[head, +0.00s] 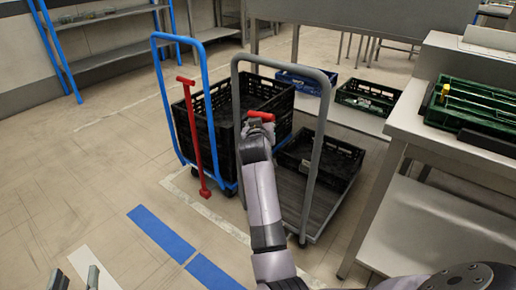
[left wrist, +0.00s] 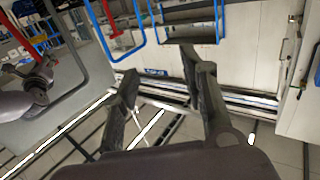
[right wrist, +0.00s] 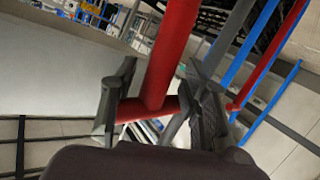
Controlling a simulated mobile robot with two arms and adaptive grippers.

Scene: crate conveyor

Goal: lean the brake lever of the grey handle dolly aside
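The grey handle dolly (head: 330,110) stands at the middle, with its dark deck reaching toward me. The red T-shaped top of its brake lever (head: 261,116) shows just above my right gripper; the lever's lower part is hidden behind my right arm. In the right wrist view the red lever (right wrist: 172,55) and its crossbar lie between the spread fingers of my right gripper (right wrist: 157,112). I cannot tell whether the fingers touch it. My left gripper (head: 75,278) is open and empty at the lower left, far from the dolly; its spread fingers also show in the left wrist view (left wrist: 165,90).
A blue handle dolly (head: 158,75) with its own red lever (head: 197,140) and black crates stands left. A black crate (head: 345,145) sits on the grey dolly. A workbench (head: 400,110) with green crates is close on the right. Floor at left is clear.

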